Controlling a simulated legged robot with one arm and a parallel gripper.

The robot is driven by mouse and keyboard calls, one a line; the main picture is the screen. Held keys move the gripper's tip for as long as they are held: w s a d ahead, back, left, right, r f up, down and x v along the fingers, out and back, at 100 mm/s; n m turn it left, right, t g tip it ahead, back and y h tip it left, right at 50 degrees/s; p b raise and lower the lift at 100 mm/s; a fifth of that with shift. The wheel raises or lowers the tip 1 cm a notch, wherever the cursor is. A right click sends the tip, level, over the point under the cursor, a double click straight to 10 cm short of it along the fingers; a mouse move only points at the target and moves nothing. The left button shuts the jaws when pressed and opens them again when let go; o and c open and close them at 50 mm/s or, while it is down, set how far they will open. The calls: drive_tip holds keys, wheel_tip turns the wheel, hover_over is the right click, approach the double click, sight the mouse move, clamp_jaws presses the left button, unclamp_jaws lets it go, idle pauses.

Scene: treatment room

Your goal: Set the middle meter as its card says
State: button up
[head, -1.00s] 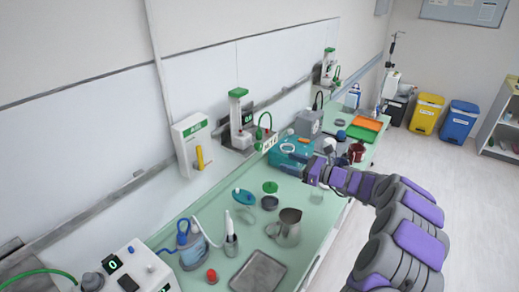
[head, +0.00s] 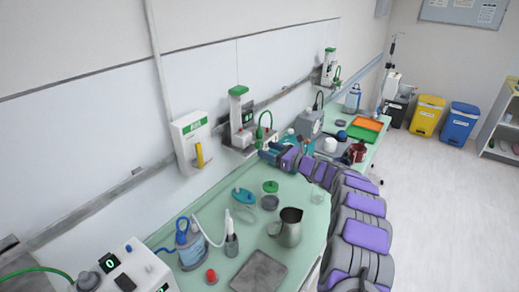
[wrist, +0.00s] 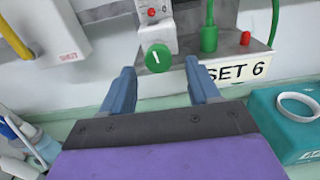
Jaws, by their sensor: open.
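The middle meter (head: 239,112) is a pale column with a green top on the wall above the counter. In the wrist view its lower housing (wrist: 152,12) and grey bracket (wrist: 180,58) show at the top. My gripper (wrist: 160,82) is open and empty. Its fingertips stand to either side of the knob in this view; whether they reach its depth is unclear. My gripper (head: 265,149) also shows near the bracket.
A teal box (wrist: 287,125) with a white ring stands at right, close to my gripper. A white wall box (head: 189,143) hangs left of the meter. A metal jug (head: 289,227), a tray (head: 259,272) and bottles stand on the counter. Another meter (head: 329,68) is farther back.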

sight(262, 147)
drive_tip(key=shift+x, duration=2.4)
drive_tip(key=shift+c, duration=0.3)
drive_tip(key=shift+s, duration=0.1)
drive_tip(key=c, duration=1)
drive_tip(key=shift+f+n+b, duration=0.1)
drive_tip(key=shift+n+b, duration=0.85)
drive_tip(key=shift+n, duration=0.55)
drive_tip(key=o, duration=1.1)
drive_tip(key=shift+c, duration=0.2)
